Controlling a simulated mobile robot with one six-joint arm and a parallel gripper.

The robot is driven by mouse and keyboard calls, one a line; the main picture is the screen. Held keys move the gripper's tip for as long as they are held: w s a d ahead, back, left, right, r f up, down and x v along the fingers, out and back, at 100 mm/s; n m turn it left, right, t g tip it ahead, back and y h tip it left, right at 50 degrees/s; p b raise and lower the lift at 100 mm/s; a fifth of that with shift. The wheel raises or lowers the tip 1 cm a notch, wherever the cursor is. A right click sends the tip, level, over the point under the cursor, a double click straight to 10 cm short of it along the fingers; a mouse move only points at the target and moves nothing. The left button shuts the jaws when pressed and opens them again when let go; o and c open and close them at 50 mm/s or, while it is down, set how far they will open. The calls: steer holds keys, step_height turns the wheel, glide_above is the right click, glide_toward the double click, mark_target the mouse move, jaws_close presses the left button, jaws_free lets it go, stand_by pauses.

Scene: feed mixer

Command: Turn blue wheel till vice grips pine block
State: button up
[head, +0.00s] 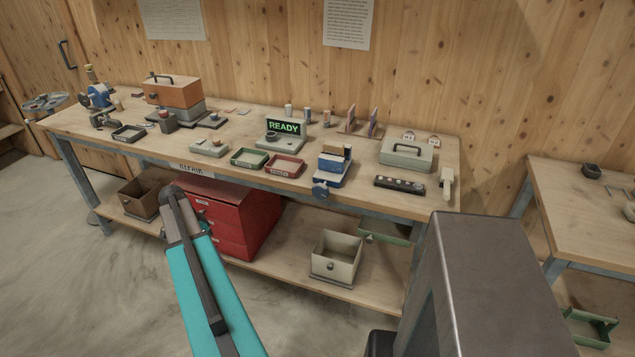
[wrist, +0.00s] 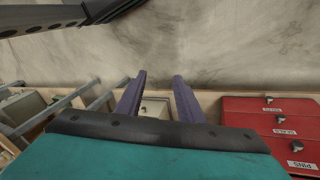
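The blue wheel (head: 321,189) sits on the front of a small blue vice (head: 331,178) at the front edge of the workbench, right of centre in the head view. The vice and wheel do not show in the wrist view.
The workbench (head: 230,128) also carries a lit READY sign (head: 284,128), a green tray (head: 249,157), a red tray (head: 285,166), a grey case (head: 407,153) and a dark strip (head: 399,184). Red drawers (head: 235,215) and a cream bin (head: 336,257) stand below. Floor is clear at left.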

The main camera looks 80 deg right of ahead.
steer(key=s+d+r+m+p, duration=0.2)
steer(key=s+d+r+m, duration=0.5)
steer(key=s+d+r, duration=0.7)
steer(key=m+p, duration=0.2)
steer(key=m, duration=0.5)
glide_toward(320, 184)
steer(key=v, duration=0.3)
steer(key=shift+d+r, duration=0.15)
steer(key=shift+d, duration=0.15)
steer(key=shift+a+p+x, duration=0.15)
steer(key=shift+p+x, duration=0.8)
steer(key=shift+x, duration=2.5)
steer(key=shift+a+p+x, duration=0.15)
steer(key=shift+p+x, duration=0.8)
steer(key=shift+x, duration=2.5)
jaws_close()
